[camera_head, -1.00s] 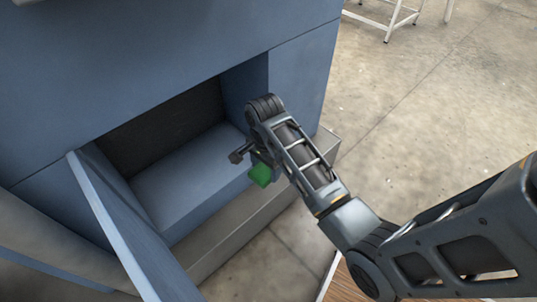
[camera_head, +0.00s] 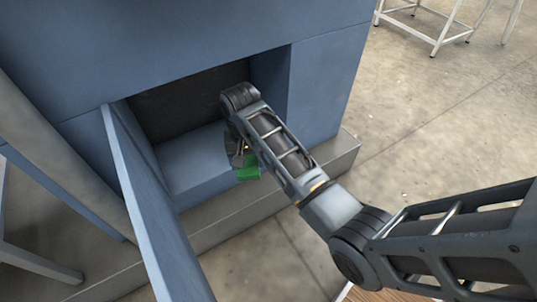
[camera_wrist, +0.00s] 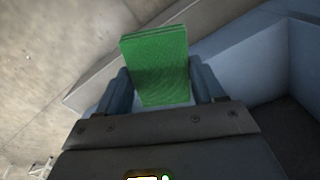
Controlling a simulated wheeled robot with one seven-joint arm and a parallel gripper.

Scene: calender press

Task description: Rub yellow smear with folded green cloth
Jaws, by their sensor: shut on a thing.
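The folded green cloth (camera_head: 248,172) shows below the end of my arm in the head view. In the wrist view the cloth (camera_wrist: 158,65) stands between the two fingers of my gripper (camera_wrist: 160,88), which is shut on it. My gripper (camera_head: 240,158) is at the front of the opening in the blue press, near its right side, and is partly hidden by my arm. No yellow smear shows in either view.
The blue press (camera_head: 200,45) has an open recess with a light blue floor (camera_head: 190,160) and a dark back (camera_head: 195,105). An open blue door (camera_head: 150,205) juts out at left. A grey plinth (camera_head: 225,212) runs below. A white stand (camera_head: 440,25) is at the far right.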

